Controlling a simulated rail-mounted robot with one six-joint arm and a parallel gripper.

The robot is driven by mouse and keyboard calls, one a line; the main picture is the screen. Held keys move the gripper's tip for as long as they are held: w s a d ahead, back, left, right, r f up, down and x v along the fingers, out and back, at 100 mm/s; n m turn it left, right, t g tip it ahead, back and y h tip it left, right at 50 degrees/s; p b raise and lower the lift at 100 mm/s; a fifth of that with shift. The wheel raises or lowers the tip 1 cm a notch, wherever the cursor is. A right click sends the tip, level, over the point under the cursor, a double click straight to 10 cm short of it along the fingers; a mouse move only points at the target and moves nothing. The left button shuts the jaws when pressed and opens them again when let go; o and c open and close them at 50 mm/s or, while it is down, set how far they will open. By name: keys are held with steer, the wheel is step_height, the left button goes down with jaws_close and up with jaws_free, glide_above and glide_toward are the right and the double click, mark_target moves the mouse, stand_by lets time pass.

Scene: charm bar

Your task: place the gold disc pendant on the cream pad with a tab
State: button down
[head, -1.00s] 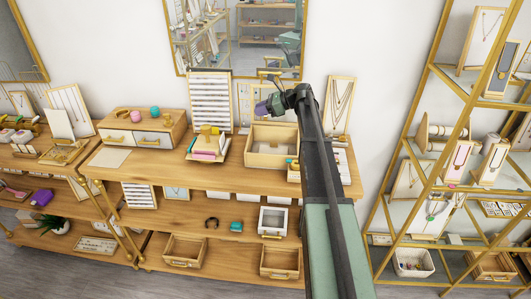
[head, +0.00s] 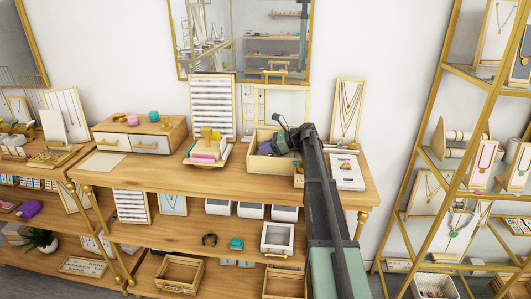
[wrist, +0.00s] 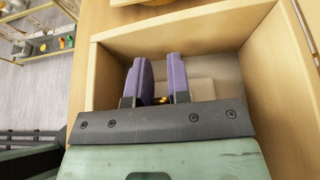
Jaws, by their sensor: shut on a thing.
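My gripper (wrist: 163,80) has purple fingers, shut on a small gold thing, the gold disc pendant (wrist: 163,100), mostly hidden between the fingers. The fingers are inside the open wooden box (wrist: 105,75), near its floor. In the wrist view a beige, flat pad-like piece (wrist: 203,89) lies in the box beside and behind the right finger; I cannot make out a tab. In the head view my gripper (head: 281,143) is low over the box (head: 257,163), and the pendant is hidden there.
The box walls stand close around my fingers. A white tray (head: 347,184) is to the right. A stand with pink and yellow blocks (head: 207,155) and a drawer chest (head: 140,132) are to the left. A flat cream sheet (head: 97,165) lies at the table's left end.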

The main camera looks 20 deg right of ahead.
steer(key=shift+f, duration=0.15)
steer(key=c, duration=1.1)
jaws_free()
steer(key=shift+o, duration=0.2)
steer(key=shift+r, duration=0.25)
steer(key=shift+s+d+r+p, duration=0.15)
steer(key=shift+d+r+p, duration=0.05)
steer(key=shift+d+p, duration=0.1)
steer(key=p+v, duration=0.4)
steer(key=v, duration=0.7)
steer(key=shift+s+d+f, duration=0.1)
steer(key=shift+d, duration=0.05)
